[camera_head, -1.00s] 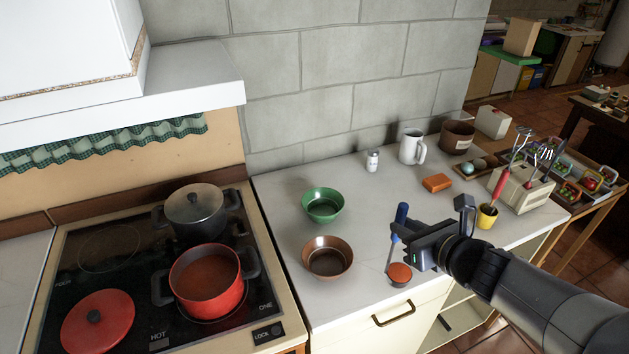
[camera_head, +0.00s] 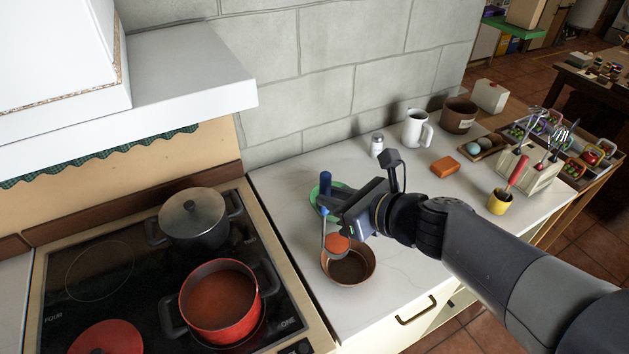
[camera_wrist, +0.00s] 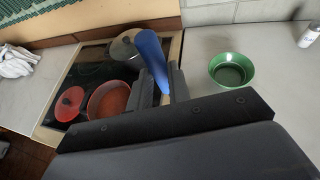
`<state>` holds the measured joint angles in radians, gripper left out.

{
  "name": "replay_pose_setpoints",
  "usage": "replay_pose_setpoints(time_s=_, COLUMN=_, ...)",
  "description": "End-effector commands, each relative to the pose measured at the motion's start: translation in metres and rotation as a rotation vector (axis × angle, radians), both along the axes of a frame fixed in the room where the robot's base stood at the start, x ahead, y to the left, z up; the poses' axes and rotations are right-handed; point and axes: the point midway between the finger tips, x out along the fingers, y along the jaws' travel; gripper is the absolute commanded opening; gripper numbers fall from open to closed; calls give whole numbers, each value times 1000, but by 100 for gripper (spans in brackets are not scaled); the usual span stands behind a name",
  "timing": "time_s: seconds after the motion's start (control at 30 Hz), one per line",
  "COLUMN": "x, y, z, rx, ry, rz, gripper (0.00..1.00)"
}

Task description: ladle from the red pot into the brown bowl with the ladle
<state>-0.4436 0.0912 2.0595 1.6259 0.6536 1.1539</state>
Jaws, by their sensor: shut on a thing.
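My gripper (camera_head: 340,211) is shut on the blue handle of the ladle (camera_head: 326,186), which hangs upright. The blue handle (camera_wrist: 152,58) also shows between the jaws in the wrist view. The ladle's bowl is full of orange-red stuff and hangs over the brown bowl (camera_head: 368,272), at its far side. The inside of the brown bowl looks dark, and part of it is hidden by the ladle. The red pot (camera_head: 190,299) stands open on the stove with orange-red contents; it also shows in the wrist view (camera_wrist: 92,108).
A green bowl (camera_head: 316,203) stands behind the ladle, partly hidden by my gripper; it is clear in the wrist view (camera_wrist: 250,72). A lidded dark pot (camera_head: 205,237) stands behind the red pot. A red lid (camera_head: 105,340) lies on the stove. A white mug (camera_head: 414,130) stands by the wall.

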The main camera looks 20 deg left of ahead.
Motion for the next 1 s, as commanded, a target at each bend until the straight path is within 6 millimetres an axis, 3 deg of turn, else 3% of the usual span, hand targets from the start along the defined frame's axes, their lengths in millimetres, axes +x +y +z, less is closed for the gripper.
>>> replay_pose_setpoints(time_s=1.0, x=3, y=-4, z=-40, rx=16, ry=10, rz=-4, gripper=0)
